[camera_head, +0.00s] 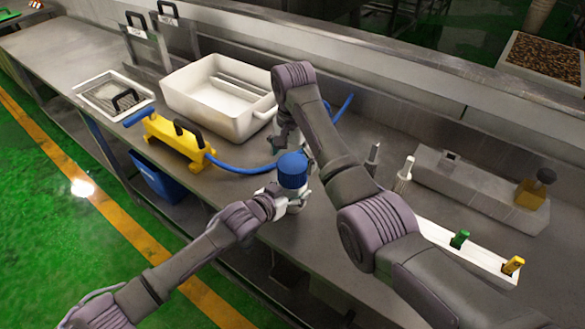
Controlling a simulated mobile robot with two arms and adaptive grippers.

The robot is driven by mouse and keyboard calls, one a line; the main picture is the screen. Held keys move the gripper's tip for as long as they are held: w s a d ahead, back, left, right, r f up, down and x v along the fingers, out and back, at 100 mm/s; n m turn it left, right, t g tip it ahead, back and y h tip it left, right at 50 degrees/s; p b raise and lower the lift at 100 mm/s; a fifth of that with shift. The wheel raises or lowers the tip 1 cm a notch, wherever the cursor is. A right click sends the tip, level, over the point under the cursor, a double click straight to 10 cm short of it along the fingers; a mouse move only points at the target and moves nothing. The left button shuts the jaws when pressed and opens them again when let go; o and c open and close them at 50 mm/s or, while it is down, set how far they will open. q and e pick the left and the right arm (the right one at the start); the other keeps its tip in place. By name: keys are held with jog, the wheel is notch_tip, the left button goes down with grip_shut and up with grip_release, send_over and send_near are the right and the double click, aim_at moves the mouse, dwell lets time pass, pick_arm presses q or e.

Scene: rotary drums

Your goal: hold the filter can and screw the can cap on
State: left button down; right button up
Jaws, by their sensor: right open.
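The blue can cap (293,169) sits on top of the filter can, whose lower body is mostly hidden by my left gripper. I cannot tell how tightly the cap sits. My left gripper (292,198) comes in from the lower left and is closed around the can's lower part, near the front edge of the bench. My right gripper (291,134) is open, pointing down just behind and above the cap; its own wrist hides part of it. It appears apart from the cap.
A white basin (215,112) stands behind to the left. A yellow tool (175,139) with a blue hose lies left of the can. A white rack (455,250) with green and yellow handled items is at right. The metal bench (245,187) has bare room left of the can.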

pick_arm(q)
jog(key=shift+f, duration=0.15)
pick_arm(e)
jog(key=shift+r, duration=1.75)
pick_arm(q)
grip_release()
jog(key=v, duration=1.2)
jog(key=shift+a, duration=0.1)
pick_arm(e)
jog(key=shift+f, duration=0.1)
